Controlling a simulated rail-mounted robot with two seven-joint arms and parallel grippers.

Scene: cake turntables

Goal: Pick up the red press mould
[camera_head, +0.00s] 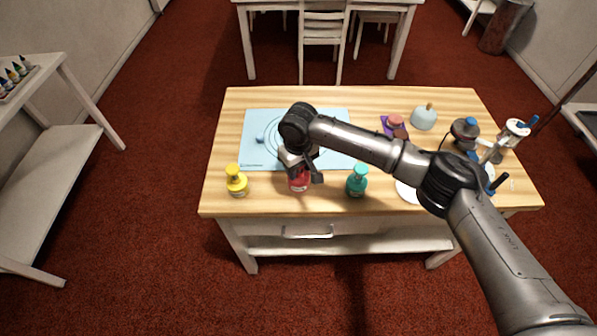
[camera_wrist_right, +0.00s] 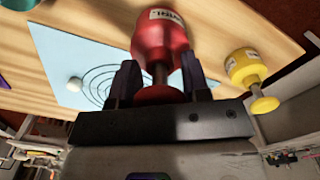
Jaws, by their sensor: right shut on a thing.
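The red press mould (camera_head: 298,184) is near the front edge of the wooden table, partly hidden under my right gripper (camera_head: 303,174) in the head view. In the right wrist view the red press mould (camera_wrist_right: 160,38) shows a wide body with a white label, a thin stem and a round knob. My right gripper (camera_wrist_right: 160,78) has its two dark fingers on either side of the stem and is shut on the mould. I cannot tell whether the mould touches the tabletop. My left gripper is not in view.
A yellow mould (camera_head: 237,182) stands to the left and a teal mould (camera_head: 357,182) to the right, along the front edge. A light blue mat (camera_head: 262,122) lies behind. A purple item (camera_head: 387,124), a pale blue dome (camera_head: 423,118) and turntable gear (camera_head: 466,130) are at the right.

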